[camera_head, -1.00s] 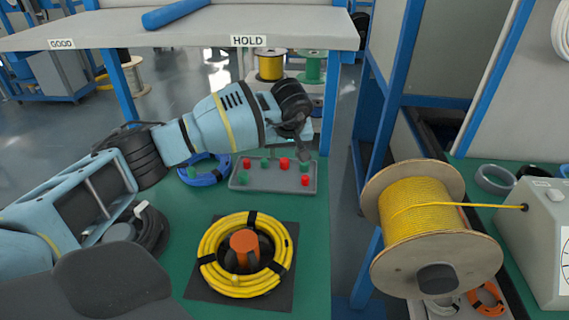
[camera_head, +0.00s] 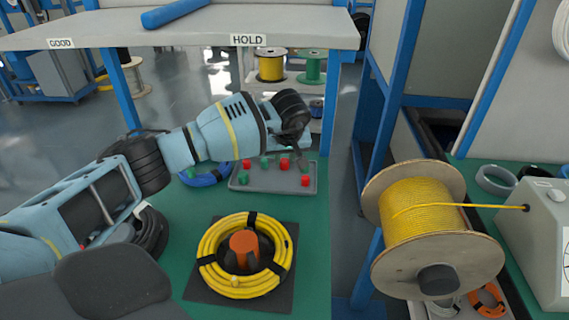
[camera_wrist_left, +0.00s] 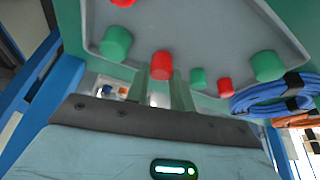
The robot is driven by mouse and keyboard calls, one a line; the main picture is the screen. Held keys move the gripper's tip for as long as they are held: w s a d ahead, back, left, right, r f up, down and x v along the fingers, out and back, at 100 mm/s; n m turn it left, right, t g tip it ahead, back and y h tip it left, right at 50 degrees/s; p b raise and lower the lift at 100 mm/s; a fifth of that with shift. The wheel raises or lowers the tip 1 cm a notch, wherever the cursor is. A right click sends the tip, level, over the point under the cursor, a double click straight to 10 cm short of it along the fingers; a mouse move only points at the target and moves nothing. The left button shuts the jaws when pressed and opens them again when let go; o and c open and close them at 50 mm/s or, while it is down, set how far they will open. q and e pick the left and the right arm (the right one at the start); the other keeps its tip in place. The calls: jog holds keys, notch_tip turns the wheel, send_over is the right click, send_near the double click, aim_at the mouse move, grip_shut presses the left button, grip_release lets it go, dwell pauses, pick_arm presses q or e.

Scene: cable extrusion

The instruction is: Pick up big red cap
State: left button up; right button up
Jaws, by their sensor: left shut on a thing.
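My left gripper (camera_head: 303,158) reaches down over the grey tray (camera_head: 236,185) of red and green caps. In the left wrist view its fingers (camera_wrist_left: 163,88) are shut on a red cap (camera_wrist_left: 162,65), which stands at their tips, low at the tray. In the head view this cap (camera_head: 284,164) shows just left of the dark fingers. Another red cap (camera_head: 305,181) stands at the tray's near right, and a smaller red cap (camera_wrist_left: 225,87) stands beside a green cap (camera_wrist_left: 198,78). The fingers partly hide a green cap in the head view. My right gripper is out of view.
A yellow cable coil (camera_head: 212,262) with an orange-topped core (camera_head: 243,243) lies on a black mat in front of the tray. A blue cable coil (camera_head: 208,175) is left of the tray. A large yellow spool (camera_head: 430,205) stands at the right. A shelf marked HOLD (camera_head: 290,42) is behind.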

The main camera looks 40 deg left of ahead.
pick_arm(q)
jog(key=shift+r, duration=0.1)
jog(key=shift+r, duration=0.55)
notch_tip(320, 180, up, 2)
jog(key=shift+r, duration=0.25)
jog(key=s+d, duration=0.2)
jog(key=s, duration=0.3)
jog(key=s+d, duration=0.1)
jog(key=s, duration=0.4)
jog(key=s+d+r, duration=0.1)
jog(key=s+d, duration=0.1)
jog(key=s, duration=0.3)
jog(key=shift+d+r+p, duration=0.1)
jog(key=shift+d+p, duration=0.2)
